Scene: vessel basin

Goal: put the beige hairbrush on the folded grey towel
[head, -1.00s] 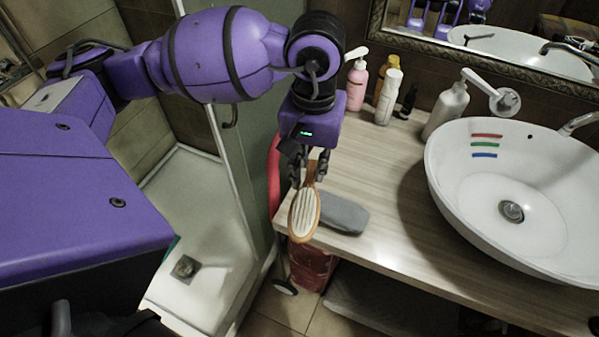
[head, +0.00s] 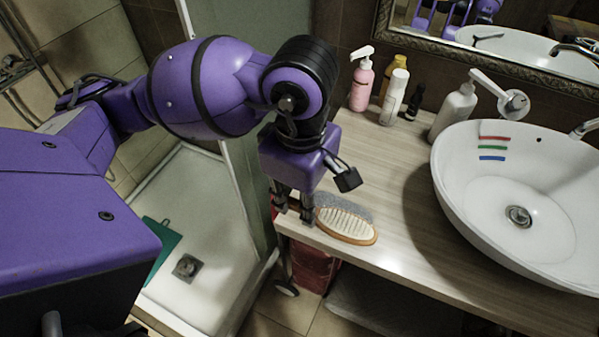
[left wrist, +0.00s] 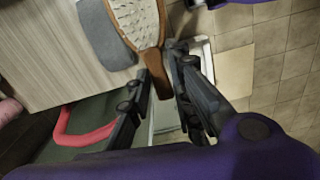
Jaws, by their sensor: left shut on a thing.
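The beige hairbrush (head: 347,226) has a wooden rim and pale bristles facing up. In the head view it overlaps the front part of the folded grey towel (head: 343,202), which lies near the counter's front left corner. My left gripper (head: 293,213) is shut on the brush's handle, which shows between its fingers in the left wrist view (left wrist: 158,72). There the brush head (left wrist: 134,18) covers one side of the towel (left wrist: 103,36). I cannot tell whether the brush touches the towel. My right gripper is not in view.
A pink pump bottle (head: 361,86), a white bottle (head: 393,97) and several others stand at the counter's back. The white basin (head: 465,215) takes up the right. The wooden counter (head: 390,190) is clear between towel and basin. A red thing (head: 312,268) stands below.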

